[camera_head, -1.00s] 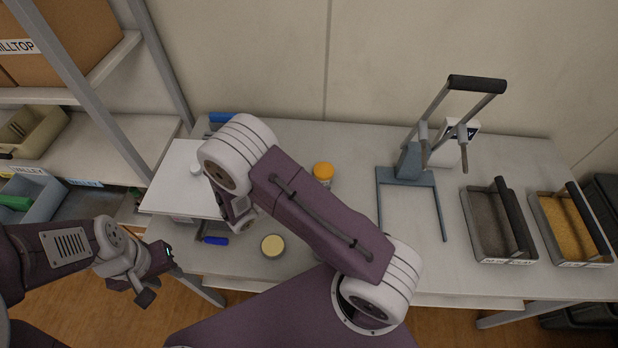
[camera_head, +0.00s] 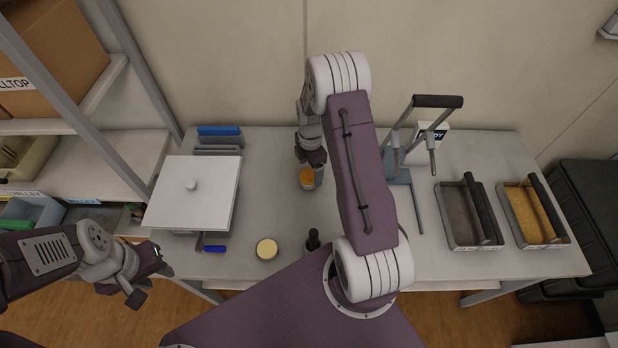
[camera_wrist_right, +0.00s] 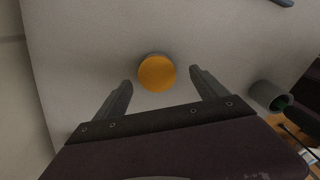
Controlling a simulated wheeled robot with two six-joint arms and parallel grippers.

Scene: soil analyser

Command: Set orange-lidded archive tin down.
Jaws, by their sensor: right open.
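The orange-lidded archive tin (camera_head: 307,180) stands upright on the table, left of the press. My right gripper (camera_head: 316,158) is above and just behind it, partly covering it. In the right wrist view the round orange lid (camera_wrist_right: 157,73) is seen from above, a little beyond and between the two fingertips (camera_wrist_right: 160,82). The fingers are spread wide and do not touch the tin. My left gripper (camera_head: 128,288) hangs low at the left, off the table's front edge; its finger opening is unclear.
A white-lidded box (camera_head: 195,205) stands on the table's left part. A pale yellow-lidded tin (camera_head: 266,249) is near the front edge. A lever press (camera_head: 398,160) and two handled trays (camera_head: 458,232) (camera_head: 525,226) stand to the right. A grey cylinder (camera_wrist_right: 268,96) lies right in the wrist view.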

